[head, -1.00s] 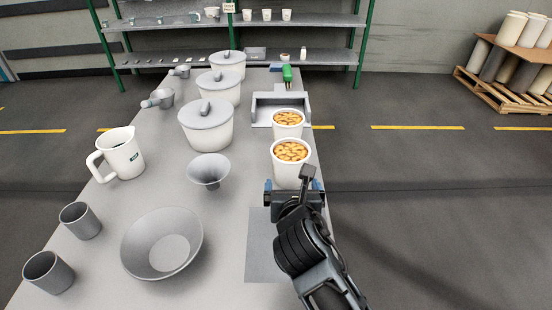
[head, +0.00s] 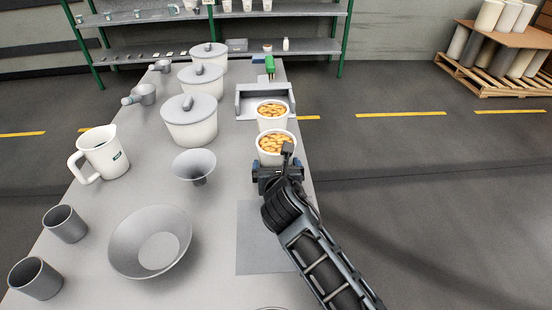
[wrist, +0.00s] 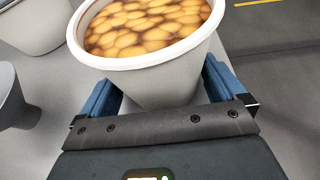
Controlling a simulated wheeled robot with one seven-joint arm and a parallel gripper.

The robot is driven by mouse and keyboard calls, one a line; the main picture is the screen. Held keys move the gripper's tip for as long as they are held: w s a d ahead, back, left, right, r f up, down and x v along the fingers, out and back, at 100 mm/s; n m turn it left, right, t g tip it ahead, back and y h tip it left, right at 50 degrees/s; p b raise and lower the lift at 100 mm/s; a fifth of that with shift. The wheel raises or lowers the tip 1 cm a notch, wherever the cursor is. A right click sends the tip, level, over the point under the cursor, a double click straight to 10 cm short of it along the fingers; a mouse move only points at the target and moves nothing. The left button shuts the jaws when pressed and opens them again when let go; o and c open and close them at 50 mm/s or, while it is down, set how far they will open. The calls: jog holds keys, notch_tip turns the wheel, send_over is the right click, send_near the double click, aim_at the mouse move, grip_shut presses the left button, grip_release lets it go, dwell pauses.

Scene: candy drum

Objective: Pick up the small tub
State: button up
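Two white tubs filled with orange-brown pieces stand one behind the other near the table's right edge. The nearer tub (head: 266,157) is right in front of my gripper (head: 277,166). In the wrist view this tub (wrist: 165,84) stands upright between the two blue fingers of my gripper (wrist: 163,92), with its rim above them. The fingers are apart, one on each side; whether they touch the wall I cannot tell. The farther tub (head: 271,123) stands just behind. The two look similar in size.
A grey open tray (head: 244,105) lies behind the tubs. Left are a funnel (head: 193,164), a wide bowl (head: 120,243), a jug (head: 104,155), two grey cups (head: 64,223) and lidded pots (head: 190,128). A flat grey mat (head: 262,238) lies beside my arm.

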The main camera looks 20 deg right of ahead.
aim_at(278, 158)
jog(key=c, duration=0.9)
jog(key=shift+c, duration=0.3)
jog(key=shift+r, duration=0.15)
jog(key=shift+r, duration=0.2)
notch_tip(278, 158, up, 4)
jog(key=shift+f, duration=0.25)
jog(key=w+r+v, duration=0.1)
jog(key=v, duration=1.2)
jog(key=shift+s+a+r, duration=0.15)
jog(key=shift+a+r, duration=0.3)
